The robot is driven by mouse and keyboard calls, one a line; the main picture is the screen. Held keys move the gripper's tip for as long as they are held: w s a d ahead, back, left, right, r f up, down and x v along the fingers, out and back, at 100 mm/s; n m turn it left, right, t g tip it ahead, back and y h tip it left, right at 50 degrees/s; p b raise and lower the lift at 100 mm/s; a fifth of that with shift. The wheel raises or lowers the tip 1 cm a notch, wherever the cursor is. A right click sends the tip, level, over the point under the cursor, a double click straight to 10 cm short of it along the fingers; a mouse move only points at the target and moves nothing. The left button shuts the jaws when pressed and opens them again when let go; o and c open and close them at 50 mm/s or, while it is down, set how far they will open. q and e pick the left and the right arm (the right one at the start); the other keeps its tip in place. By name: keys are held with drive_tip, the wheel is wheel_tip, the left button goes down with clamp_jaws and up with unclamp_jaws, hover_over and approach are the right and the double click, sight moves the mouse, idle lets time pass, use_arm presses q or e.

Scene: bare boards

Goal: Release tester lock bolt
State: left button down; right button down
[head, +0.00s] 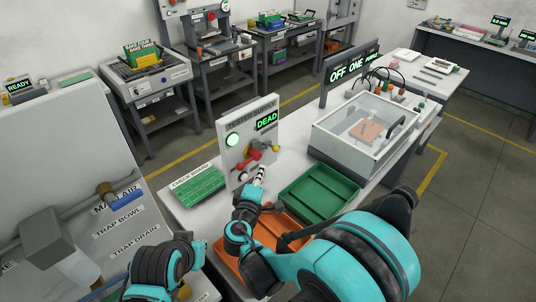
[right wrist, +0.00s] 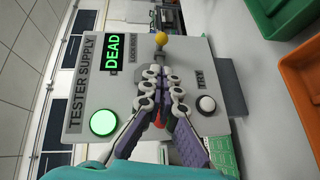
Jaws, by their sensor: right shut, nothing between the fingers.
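The grey tester supply panel (head: 233,162) stands upright on the bench in the head view, with a lit green lamp and a display reading DEAD. In the right wrist view it appears turned sideways, with a yellow ball knob (right wrist: 160,38) on a short stem above my fingertips and a white round button (right wrist: 206,104) to their right. My right gripper (head: 260,172) is at the panel's front. Its fingers (right wrist: 164,72) are shut, empty, and apart from the yellow knob. A red part (right wrist: 158,118) is mostly hidden behind them. My left arm shows at the bottom, but its gripper does not.
A green check board (head: 199,186) lies left of the panel. A green tray (head: 320,188) and an orange tray (head: 236,262) lie to the right and in front. A clear-lidded box (head: 345,150) stands farther right. A grey cabinet (head: 50,130) is at the left.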

sight(277, 148)
drive_tip(key=b+x, duration=0.1)
drive_tip(key=x, duration=0.9)
drive_tip(key=shift+b, duration=0.3)
drive_tip(key=shift+d, duration=0.1)
drive_tip(key=w+d, duration=0.3)
drive_tip(key=shift+w+d+r, duration=0.1)
drive_tip(key=shift+w, duration=0.05)
idle(0.3)
